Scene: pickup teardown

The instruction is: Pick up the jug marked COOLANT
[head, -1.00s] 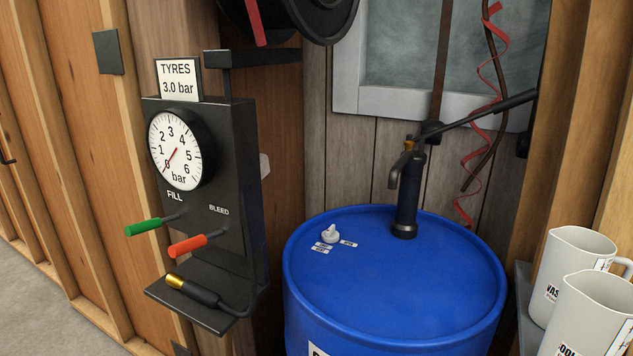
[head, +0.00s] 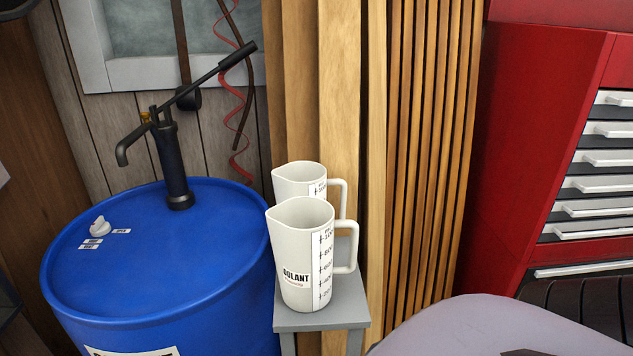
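The jug marked COOLANT (head: 297,245) is a white measuring jug with a handle on its right and a graduated scale. Its label reads "OOLANT", with the first letter turned out of sight. It stands upright at the front of a small grey stand (head: 335,305). A second white jug (head: 294,178) stands behind it and is partly hidden, so its label cannot be read here. Neither of my grippers shows in the head view.
A blue drum (head: 150,265) with a black hand pump (head: 175,160) stands left of the stand. Wooden slats (head: 425,150) rise behind. A red tool cabinet (head: 540,100) stands at the right. A pale rounded surface (head: 490,330) lies at the lower right.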

